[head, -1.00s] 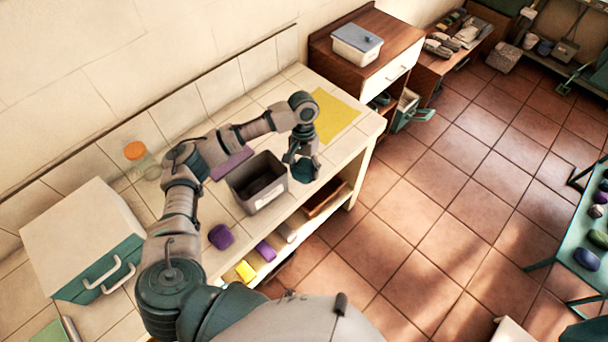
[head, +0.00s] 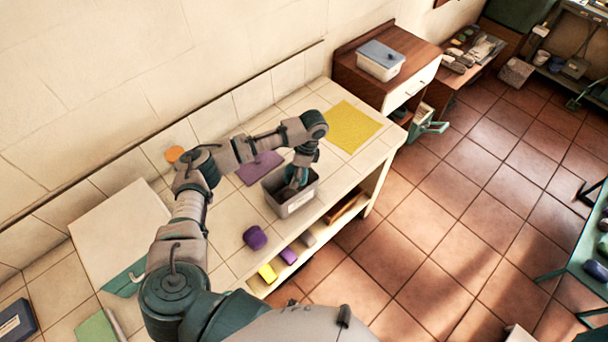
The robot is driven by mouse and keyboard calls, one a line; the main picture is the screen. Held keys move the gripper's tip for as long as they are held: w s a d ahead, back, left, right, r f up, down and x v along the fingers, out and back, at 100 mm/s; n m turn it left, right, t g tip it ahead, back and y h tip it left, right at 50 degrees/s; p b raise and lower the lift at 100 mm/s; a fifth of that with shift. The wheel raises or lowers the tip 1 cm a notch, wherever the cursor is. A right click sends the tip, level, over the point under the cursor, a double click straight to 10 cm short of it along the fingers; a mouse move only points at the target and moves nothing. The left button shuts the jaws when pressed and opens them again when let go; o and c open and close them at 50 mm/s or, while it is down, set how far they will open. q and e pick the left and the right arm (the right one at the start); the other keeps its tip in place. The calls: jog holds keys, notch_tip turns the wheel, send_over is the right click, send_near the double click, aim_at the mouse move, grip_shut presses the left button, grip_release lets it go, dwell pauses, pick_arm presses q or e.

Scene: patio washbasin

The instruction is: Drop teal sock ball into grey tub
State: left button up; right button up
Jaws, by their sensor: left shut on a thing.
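The grey tub (head: 284,207) stands on the tiled counter near its front edge, with a pale label on its front wall. My left gripper (head: 298,176) reaches down over the tub's opening, with its fingers at or just below the rim. It is shut on the teal sock ball (head: 293,184), which is mostly hidden by the fingers and the tub's walls. I cannot tell whether the ball touches the tub's floor. My right gripper is not in view.
A purple cloth (head: 258,168) lies behind the tub and a yellow mat (head: 352,127) to its right. A purple ball (head: 255,238) sits on the counter front-left of the tub. A lidded box (head: 381,62) stands on the wooden cabinet.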

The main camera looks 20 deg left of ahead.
pick_arm(q)
jog(key=a+f+m+p, duration=0.1)
jog(key=m, duration=0.1)
jog(key=a+f+m+t, duration=0.1)
jog(key=f+m, duration=0.1)
jog(key=m, duration=0.1)
jog(key=w+a+f+m+t+y+p, duration=0.1)
jog(key=a+m, duration=0.1)
jog(key=m, duration=0.1)
jog(key=shift+a+f+p, duration=0.1)
jog(key=shift+f+p, duration=0.05)
jog(key=shift+p, duration=0.15)
jog(key=shift+s+a+f, duration=0.1)
jog(key=shift+a+f, duration=0.15)
jog(key=shift+f, duration=0.05)
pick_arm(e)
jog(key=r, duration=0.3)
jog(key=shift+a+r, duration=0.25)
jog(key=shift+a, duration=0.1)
pick_arm(q)
jog(key=o, duration=1.2)
jog(key=shift+d, duration=0.15)
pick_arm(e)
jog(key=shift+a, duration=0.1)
pick_arm(q)
jog(key=shift+r, duration=0.1)
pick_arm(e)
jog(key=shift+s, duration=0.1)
